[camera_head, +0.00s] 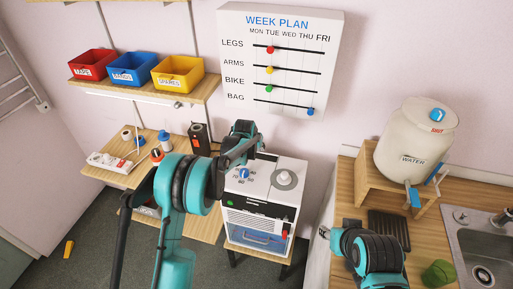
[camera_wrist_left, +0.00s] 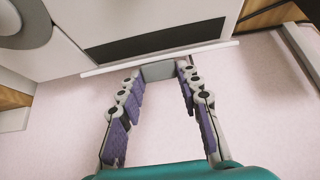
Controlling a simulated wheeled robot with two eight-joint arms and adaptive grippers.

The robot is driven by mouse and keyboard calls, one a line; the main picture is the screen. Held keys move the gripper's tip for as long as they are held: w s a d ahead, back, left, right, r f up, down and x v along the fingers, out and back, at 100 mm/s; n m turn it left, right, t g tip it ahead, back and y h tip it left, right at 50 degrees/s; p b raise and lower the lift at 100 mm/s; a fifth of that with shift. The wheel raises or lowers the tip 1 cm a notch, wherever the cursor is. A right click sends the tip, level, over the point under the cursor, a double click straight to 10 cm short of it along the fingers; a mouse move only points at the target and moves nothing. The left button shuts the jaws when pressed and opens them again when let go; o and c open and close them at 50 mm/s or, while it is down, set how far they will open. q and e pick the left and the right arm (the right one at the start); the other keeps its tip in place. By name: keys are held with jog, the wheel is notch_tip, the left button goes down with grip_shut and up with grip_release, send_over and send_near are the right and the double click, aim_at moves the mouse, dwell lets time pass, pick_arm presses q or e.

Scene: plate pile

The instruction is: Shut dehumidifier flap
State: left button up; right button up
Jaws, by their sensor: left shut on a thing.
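The dehumidifier (camera_head: 262,200) is a white box in the middle of the head view, with a blue knob and a grey round dial on top. My left gripper (camera_wrist_left: 158,76) is at its far top edge; the arm (camera_head: 240,148) mostly hides the fingers in the head view. In the left wrist view, the flap (camera_wrist_left: 100,70) shows as a thin white edge beside a dark slot (camera_wrist_left: 155,42), standing open. The left fingers are shut on its grey tab (camera_wrist_left: 158,71). My right gripper (camera_head: 326,232) is by the counter edge, away from the dehumidifier; its fingers are too small to read.
A wooden counter (camera_head: 350,175) with a white water tank (camera_head: 415,140), a green cup (camera_head: 438,273) and a sink (camera_head: 480,245) is at right. A desk with a power strip (camera_head: 110,161) is at left. A week plan board (camera_head: 278,60) hangs above the dehumidifier.

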aim_at(256, 151)
pick_arm(q)
jog(key=t+b, duration=0.1)
jog(key=b, duration=0.1)
jog(key=s+f+t+b, duration=0.1)
jog(key=shift+s+a+f+t+h+b, duration=0.15)
jog(key=shift+s+f+t+h+b, duration=0.15)
jog(key=shift+t+b, duration=0.1)
jog(key=shift+s+f+t+b, duration=0.2)
jog(key=shift+s+t+b, duration=0.2)
jog(key=shift+t+b, duration=0.75)
jog(key=o, duration=1.2)
jog(key=shift+c, duration=0.2)
jog(key=v, duration=1.2)
jog(key=shift+a, duration=0.25)
jog(key=shift+w+r, duration=0.15)
